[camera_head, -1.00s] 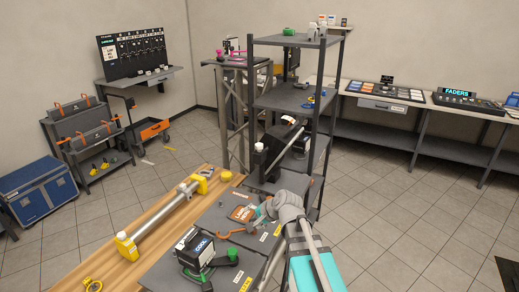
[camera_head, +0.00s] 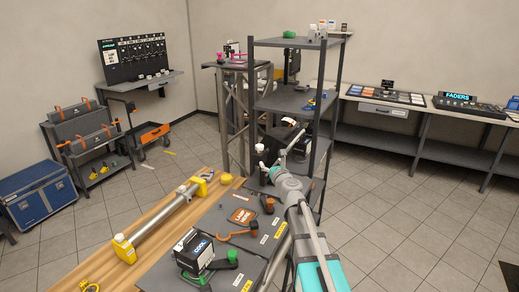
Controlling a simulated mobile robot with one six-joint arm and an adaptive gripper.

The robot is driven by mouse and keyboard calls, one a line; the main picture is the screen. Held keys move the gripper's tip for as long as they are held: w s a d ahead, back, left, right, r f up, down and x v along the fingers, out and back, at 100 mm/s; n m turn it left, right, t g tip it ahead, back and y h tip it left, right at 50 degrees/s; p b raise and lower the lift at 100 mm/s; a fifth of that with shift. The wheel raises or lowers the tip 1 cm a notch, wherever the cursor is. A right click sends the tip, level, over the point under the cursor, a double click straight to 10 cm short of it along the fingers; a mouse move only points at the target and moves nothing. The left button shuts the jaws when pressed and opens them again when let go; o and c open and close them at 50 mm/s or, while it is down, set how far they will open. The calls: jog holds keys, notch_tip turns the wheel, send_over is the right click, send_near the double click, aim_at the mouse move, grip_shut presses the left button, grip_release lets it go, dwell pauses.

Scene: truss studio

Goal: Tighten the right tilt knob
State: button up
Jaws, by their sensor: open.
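My gripper (camera_head: 283,158) is raised over the far end of the dark bench, beside a black fixture (camera_head: 272,145); its fingers are small and partly blend with what lies behind. I cannot make out anything held. No knob in view can be surely told as the right tilt knob; the gripper and fixture overlap there. A black fixture marked COOL (camera_head: 196,248) stands on the near part of the dark bench, with a green knob (camera_head: 232,256) on its right.
An orange wrench (camera_head: 236,235) and an orange label plate (camera_head: 243,216) lie on the dark bench. A wooden bench (camera_head: 160,225) with a yellow-ended tube (camera_head: 160,218) runs along its left. The dark shelf unit's posts (camera_head: 334,100) stand close behind my gripper.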

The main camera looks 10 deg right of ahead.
aim_at(261, 149)
jog(key=shift+w, duration=0.15)
jog(key=w, duration=0.4)
jog(key=w+a, duration=0.1)
jog(key=w, duration=0.4)
jog(key=w+a, duration=0.1)
jog(key=w, duration=0.3)
jog(key=shift+w+a, duration=0.1)
jog(key=shift+w, duration=0.05)
dwell(0.3)
jog(key=c, duration=1.1)
